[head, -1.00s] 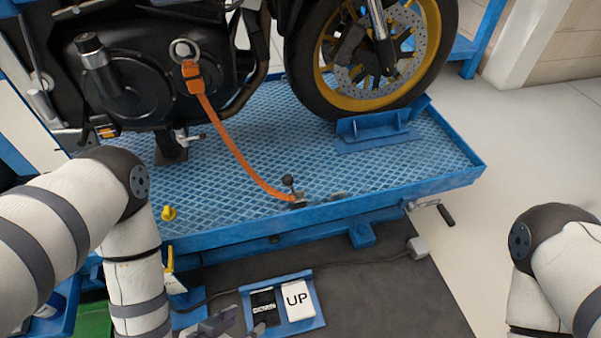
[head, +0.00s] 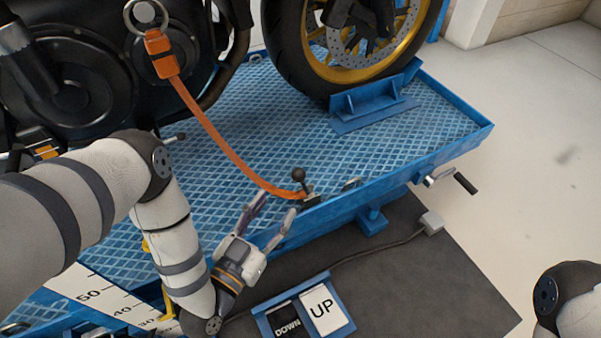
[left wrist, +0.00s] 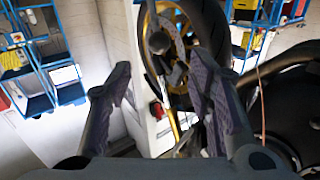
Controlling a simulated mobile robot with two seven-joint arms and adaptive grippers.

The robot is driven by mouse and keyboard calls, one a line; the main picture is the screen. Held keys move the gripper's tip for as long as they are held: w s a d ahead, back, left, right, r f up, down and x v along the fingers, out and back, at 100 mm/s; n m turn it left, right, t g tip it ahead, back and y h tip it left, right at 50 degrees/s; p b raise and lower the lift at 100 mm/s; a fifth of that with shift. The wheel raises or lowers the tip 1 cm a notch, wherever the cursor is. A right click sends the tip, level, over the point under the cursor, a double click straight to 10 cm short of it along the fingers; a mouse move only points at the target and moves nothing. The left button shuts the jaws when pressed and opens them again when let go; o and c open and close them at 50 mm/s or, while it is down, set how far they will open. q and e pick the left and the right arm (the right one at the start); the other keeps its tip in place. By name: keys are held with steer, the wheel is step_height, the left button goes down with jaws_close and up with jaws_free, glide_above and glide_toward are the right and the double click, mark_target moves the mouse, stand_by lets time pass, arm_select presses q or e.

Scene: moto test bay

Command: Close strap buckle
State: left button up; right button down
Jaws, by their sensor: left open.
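An orange strap (head: 217,142) hangs slack in the head view, from an orange hook end (head: 161,55) on a metal ring (head: 146,14) at the motorcycle down to the lift's near edge. There it meets a small dark buckle (head: 311,199) with a lever topped by a black ball knob (head: 298,175). My left gripper (head: 268,223) is open and empty, just left of and below the buckle, apart from it.
The blue lift platform (head: 400,150) carries the motorcycle, its front wheel (head: 345,45) at a blue chock (head: 372,108). A crank handle (head: 465,183) sticks out at the right. An UP/DOWN pedal unit (head: 305,310) lies on the dark mat (head: 440,290). Floor to the right is clear.

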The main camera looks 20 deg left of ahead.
mark_target(295, 180)
arm_select(q)
steer(key=w+b, duration=0.1)
steer(key=w, duration=0.2)
steer(key=w+d, duration=0.1)
steer(key=w, duration=0.3)
steer(key=w+d+b, duration=0.1)
steer(key=w, duration=0.2)
steer(key=shift+w+f+b, duration=0.1)
steer(key=shift+w+b, duration=0.1)
steer(key=shift+b, duration=0.15)
steer(key=shift+w, duration=0.3)
steer(key=shift+c, duration=0.4)
jaws_close()
